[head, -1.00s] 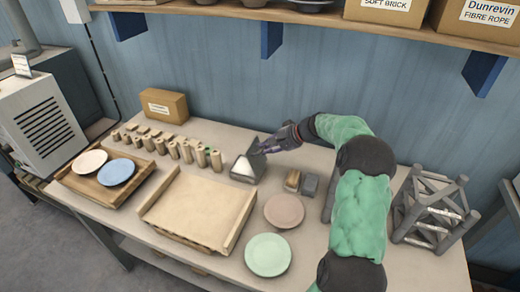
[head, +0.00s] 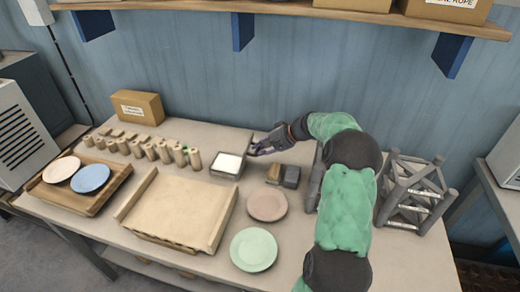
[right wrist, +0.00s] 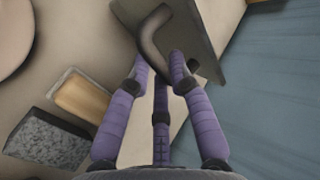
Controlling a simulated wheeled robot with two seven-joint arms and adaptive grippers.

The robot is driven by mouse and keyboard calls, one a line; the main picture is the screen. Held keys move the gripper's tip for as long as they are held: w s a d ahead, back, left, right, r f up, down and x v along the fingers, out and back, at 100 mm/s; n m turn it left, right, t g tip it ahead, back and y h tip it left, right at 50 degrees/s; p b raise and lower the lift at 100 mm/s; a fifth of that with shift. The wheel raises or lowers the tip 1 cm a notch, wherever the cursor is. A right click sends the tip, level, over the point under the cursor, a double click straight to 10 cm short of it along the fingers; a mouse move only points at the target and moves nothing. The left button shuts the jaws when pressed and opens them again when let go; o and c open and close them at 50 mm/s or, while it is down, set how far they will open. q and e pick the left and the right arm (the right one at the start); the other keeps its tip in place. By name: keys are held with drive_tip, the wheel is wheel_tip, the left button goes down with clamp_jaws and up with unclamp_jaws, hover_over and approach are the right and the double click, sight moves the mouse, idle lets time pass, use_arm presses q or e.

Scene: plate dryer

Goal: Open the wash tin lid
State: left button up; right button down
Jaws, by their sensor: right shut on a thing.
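The wash tin (head: 226,174) is a grey square tin with white contents, standing open near the back of the table. Its lid (head: 249,144) stands steeply raised at the tin's right side; in the right wrist view the lid (right wrist: 217,32) is a flat grey-brown plate with a dark curved handle (right wrist: 150,35). My right gripper (head: 259,148) is just right of the lid. In the right wrist view its purple fingers (right wrist: 162,62) are closed at the handle. The exact contact is partly hidden. My left gripper is not in view.
A tan block (head: 273,173) and a grey speckled block (head: 291,177) lie right of the tin. A pink plate (head: 267,205) and green plate (head: 254,249) lie in front. A wooden board (head: 180,210) and several pegs (head: 163,152) are left. A metal frame (head: 413,190) stands right.

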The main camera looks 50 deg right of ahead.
drive_tip(key=shift+s+a+f, duration=0.1)
drive_tip(key=shift+a+f, duration=0.05)
drive_tip(key=shift+f, duration=0.35)
drive_tip(key=shift+s+a+f, duration=0.1)
drive_tip(key=shift+a+f, duration=0.05)
drive_tip(key=shift+f, duration=0.35)
drive_tip(key=c, duration=1.3)
unclamp_jaws()
drive_tip(key=shift+o, duration=1)
drive_tip(key=shift+w+d, duration=0.15)
drive_tip(key=shift+d+r, duration=0.15)
drive_tip(key=shift+r, duration=0.15)
drive_tip(key=shift+r, duration=0.1)
drive_tip(key=v, duration=1.1)
drive_tip(key=shift+s+d+r, duration=0.2)
drive_tip(key=shift+s+r, duration=0.05)
